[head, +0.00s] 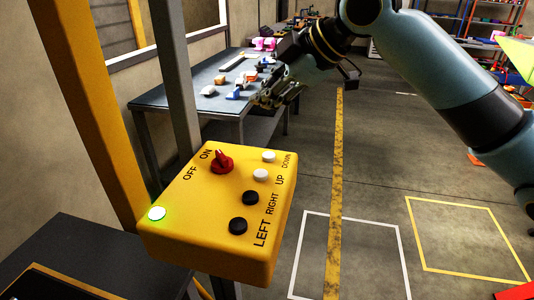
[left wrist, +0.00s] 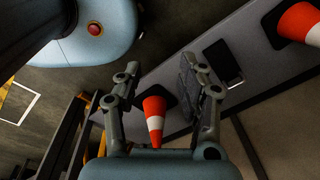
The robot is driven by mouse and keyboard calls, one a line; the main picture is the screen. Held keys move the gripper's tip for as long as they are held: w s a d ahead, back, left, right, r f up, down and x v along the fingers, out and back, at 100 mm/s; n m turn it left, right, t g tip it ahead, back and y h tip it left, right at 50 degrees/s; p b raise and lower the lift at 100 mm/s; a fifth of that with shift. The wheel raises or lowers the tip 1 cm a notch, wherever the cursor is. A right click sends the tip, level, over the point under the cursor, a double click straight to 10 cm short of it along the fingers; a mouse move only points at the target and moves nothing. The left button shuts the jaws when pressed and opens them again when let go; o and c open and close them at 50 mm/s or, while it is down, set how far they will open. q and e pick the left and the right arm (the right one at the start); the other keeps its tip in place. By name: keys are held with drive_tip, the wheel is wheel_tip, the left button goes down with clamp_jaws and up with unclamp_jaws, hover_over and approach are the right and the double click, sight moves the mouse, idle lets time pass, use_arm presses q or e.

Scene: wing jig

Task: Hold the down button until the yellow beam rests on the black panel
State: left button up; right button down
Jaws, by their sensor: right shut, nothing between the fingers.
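The yellow control box (head: 200,245) stands at the middle left in the head view, with its labelled top facing me. The DOWN button (head: 269,157) is a white round cap at the far right corner, next to the white UP button (head: 261,175). My right gripper (head: 272,98) is shut and empty, above and beyond the box and apart from the DOWN button. My left gripper (left wrist: 164,82) shows in the left wrist view with its fingers apart and nothing held. I cannot make out the yellow beam or the black panel for certain.
A red switch (head: 222,162), black buttons (head: 238,227) and a lit green lamp (head: 157,213) are on the box. A workbench (head: 170,95) with small parts stands behind. A yellow post (head: 88,90) rises at left. A cone (left wrist: 154,118) is below my left fingers. Marked floor at right is clear.

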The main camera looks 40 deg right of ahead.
sight(267, 156)
wheel_tip(267, 156, down, 3)
drive_tip(key=b, duration=0.3)
drive_tip(key=shift+f, duration=0.2)
wheel_tip(267, 156, down, 4)
drive_tip(key=b, duration=0.4)
drive_tip(key=shift+r, duration=0.25)
drive_tip(key=shift+f+b, duration=0.3)
drive_tip(key=shift+f, duration=0.6)
use_arm(q)
wheel_tip(267, 156, down, 8)
drive_tip(key=w, duration=0.1)
drive_tip(key=shift+w+a, duration=0.2)
drive_tip(key=shift+a, duration=0.2)
drive_tip(key=shift+w+r, duration=0.1)
drive_tip(key=shift+w, duration=0.15)
use_arm(e)
drive_tip(key=shift+f, duration=0.15)
drive_tip(key=shift+f, duration=0.25)
